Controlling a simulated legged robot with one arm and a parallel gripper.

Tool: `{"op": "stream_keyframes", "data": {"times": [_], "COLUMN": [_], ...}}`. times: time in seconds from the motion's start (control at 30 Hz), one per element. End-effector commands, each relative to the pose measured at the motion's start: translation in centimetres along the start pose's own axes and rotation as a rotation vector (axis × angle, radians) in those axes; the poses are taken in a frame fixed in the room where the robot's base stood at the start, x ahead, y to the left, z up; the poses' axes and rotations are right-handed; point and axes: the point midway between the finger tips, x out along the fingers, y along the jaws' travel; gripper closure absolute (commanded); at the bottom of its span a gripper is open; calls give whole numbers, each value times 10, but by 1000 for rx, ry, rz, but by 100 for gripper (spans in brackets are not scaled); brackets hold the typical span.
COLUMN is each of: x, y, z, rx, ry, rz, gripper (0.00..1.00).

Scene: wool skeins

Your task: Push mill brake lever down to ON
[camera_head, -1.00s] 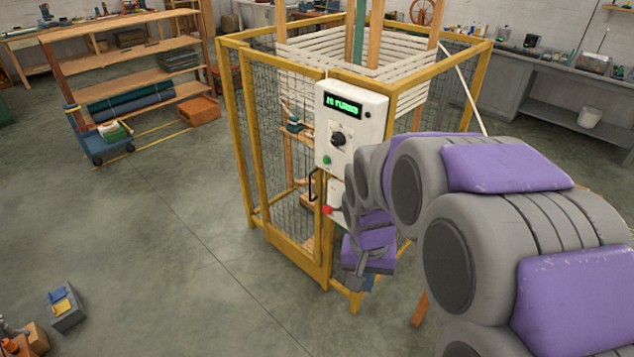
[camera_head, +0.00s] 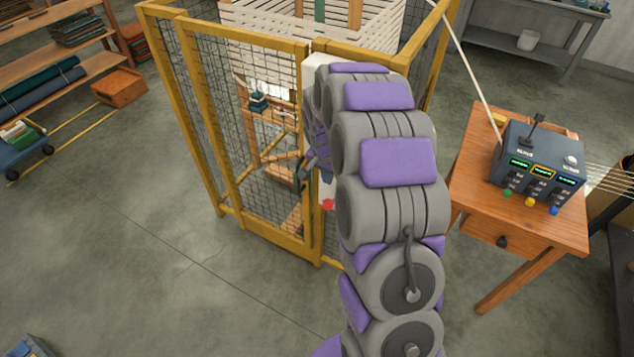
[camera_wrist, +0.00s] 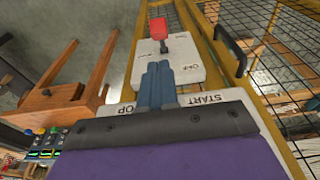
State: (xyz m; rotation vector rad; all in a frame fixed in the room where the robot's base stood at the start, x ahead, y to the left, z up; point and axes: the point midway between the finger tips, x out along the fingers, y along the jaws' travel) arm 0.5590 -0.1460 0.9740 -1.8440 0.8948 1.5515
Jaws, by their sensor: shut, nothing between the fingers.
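The brake lever with its red knob (camera_wrist: 158,29) shows in the wrist view, on a white plate (camera_wrist: 185,66) with small lettering I cannot read surely. The knob stands out past the plate's edge. My gripper (camera_wrist: 157,68) has its two blue-grey fingers together, over the plate and pointing toward the lever; I cannot tell whether they touch it. Behind them is a white panel marked START (camera_wrist: 203,99), partly covered. In the head view the red knob (camera_head: 327,204) shows just left of my arm, which hides most of the panel and plate.
The yellow-framed mesh cage (camera_head: 245,228) stands around the mill. A dark handle (camera_wrist: 230,48) is beside the plate. A wooden table (camera_head: 467,185) with a dark control box (camera_head: 541,158) stands to the right. The floor at left is mostly clear.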

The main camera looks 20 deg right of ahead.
Motion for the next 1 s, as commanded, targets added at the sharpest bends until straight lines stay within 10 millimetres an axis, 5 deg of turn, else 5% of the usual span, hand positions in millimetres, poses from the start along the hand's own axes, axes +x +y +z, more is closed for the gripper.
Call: {"op": "stream_keyframes", "data": {"times": [0.57,1.0], "x": [10,77], "y": [-4,-3], "z": [2,2], "rx": [3,3], "ry": [2,0], "rz": [6,7], "gripper": [100,100]}}
